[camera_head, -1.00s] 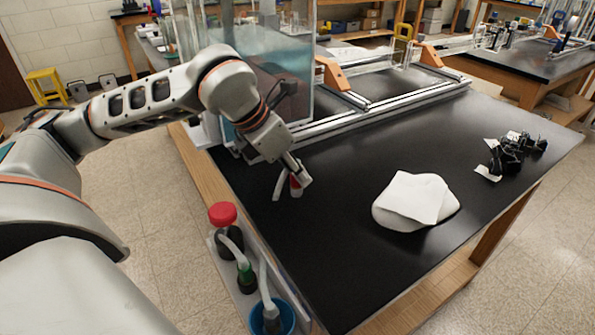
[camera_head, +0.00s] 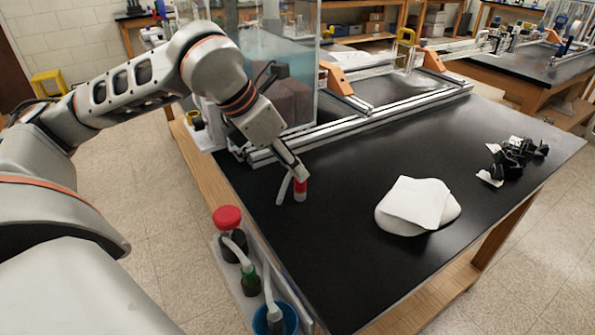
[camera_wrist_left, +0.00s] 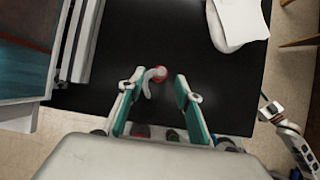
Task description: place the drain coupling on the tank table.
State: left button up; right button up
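The drain coupling (camera_head: 300,190), a short red and white piece with a bent grey tube (camera_head: 284,188) at its left, stands on the black tabletop (camera_head: 345,265) near its left edge. My left gripper (camera_head: 300,175) is just above and behind it. In the left wrist view the two teal-padded fingers (camera_wrist_left: 158,98) are spread wide with nothing between their pads. The coupling (camera_wrist_left: 160,74) lies beyond the fingertips, seen through the gap. What seems to be my right gripper (camera_wrist_left: 271,110) shows small at the right of that view, its fingers unclear.
A glass tank (camera_head: 285,75) and metal rails (camera_head: 360,121) take up the table's back. A white folded cloth (camera_head: 415,207) and a black cluttered part (camera_head: 515,155) lie to the right. A side rack holds a red-capped bottle (camera_head: 228,219) and blue cup (camera_head: 275,320). The middle front is clear.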

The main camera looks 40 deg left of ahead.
pick_arm(q)
jog(key=v, duration=0.7)
jog(key=shift+p, duration=0.45)
